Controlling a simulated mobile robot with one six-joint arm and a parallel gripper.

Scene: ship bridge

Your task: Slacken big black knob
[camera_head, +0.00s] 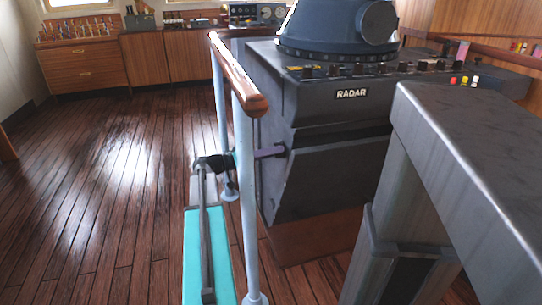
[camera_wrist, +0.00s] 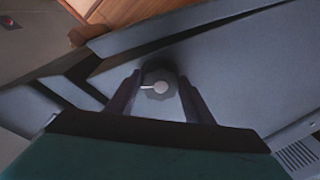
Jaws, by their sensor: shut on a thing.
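The big black knob (camera_wrist: 160,90) sits between my two fingers in the wrist view, with a paler faceted centre and a short white line on its left part. In the head view the knob (camera_head: 281,150) is a small dark shape on the side of the grey radar console (camera_head: 335,185). My gripper (camera_head: 272,152) reaches it from the left, behind the railing post. My gripper also shows in the wrist view (camera_wrist: 160,78), shut on the knob with one finger on either side. Most of the knob's side is hidden by the fingers.
A white railing post (camera_head: 245,200) with a wooden handrail (camera_head: 238,75) stands in front of my arm. A grey console (camera_head: 470,150) fills the right foreground. Wooden cabinets (camera_head: 80,68) stand at the back left. The plank floor (camera_head: 100,190) on the left is clear.

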